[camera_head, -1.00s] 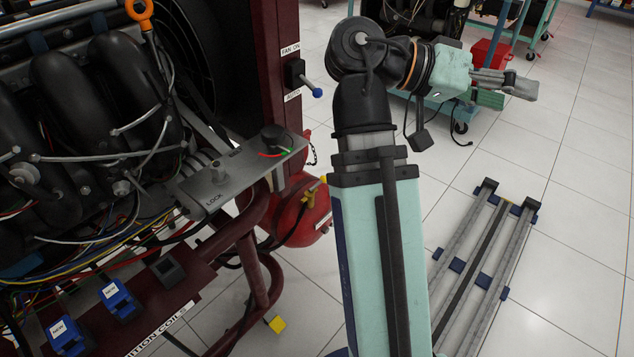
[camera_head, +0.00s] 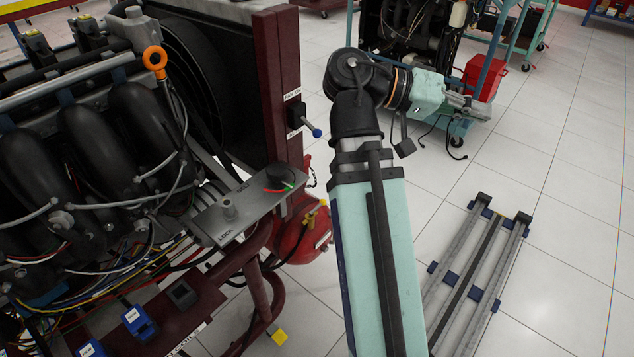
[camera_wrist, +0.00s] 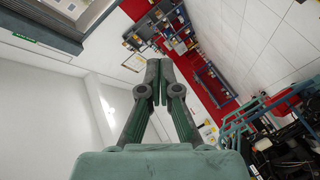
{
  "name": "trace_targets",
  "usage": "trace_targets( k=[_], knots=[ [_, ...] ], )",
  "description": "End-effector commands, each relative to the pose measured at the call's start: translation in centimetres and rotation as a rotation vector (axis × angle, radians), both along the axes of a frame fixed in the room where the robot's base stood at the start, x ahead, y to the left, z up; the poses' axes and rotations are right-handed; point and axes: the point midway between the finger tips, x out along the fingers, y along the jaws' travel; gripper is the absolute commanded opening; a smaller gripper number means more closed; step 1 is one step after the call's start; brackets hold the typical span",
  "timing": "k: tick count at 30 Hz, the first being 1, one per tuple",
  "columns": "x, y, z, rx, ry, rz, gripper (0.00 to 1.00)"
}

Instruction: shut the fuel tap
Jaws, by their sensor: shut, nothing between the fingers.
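A red tank (camera_head: 303,237) hangs low on the maroon engine stand, left of my arm in the head view. A small yellow fitting (camera_head: 314,214) on its upper right side looks like the fuel tap. It is too small to tell whether its handle is open or shut. My gripper (camera_head: 484,112) is well to the right of the tank and farther back, pointing right, away from it. In the wrist view my gripper (camera_wrist: 155,78) has its fingertips together and holds nothing. Neither tank nor tap shows in the wrist view.
The maroon engine stand (camera_head: 278,85) fills the left, with a grey LOCK bracket (camera_head: 235,212) above the tank and a blue-tipped fan switch (camera_head: 311,129). A red box (camera_head: 484,78) is behind my gripper. A rail frame (camera_head: 470,265) is on the right; tiled floor around it is clear.

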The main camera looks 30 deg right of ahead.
Motion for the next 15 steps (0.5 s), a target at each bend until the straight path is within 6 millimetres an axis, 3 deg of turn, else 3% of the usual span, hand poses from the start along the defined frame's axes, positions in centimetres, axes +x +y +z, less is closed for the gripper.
trace_targets(
  k=[1, 5, 15],
  knots=[
    [1.1, -0.6, 0.7, 0.030, 0.023, 0.014, 0.00],
    [3.7, -1.9, -0.4, 0.121, 0.080, 0.069, 0.00],
    [10.3, -4.1, -6.3, 0.460, 0.259, 0.276, 0.00]
  ],
)
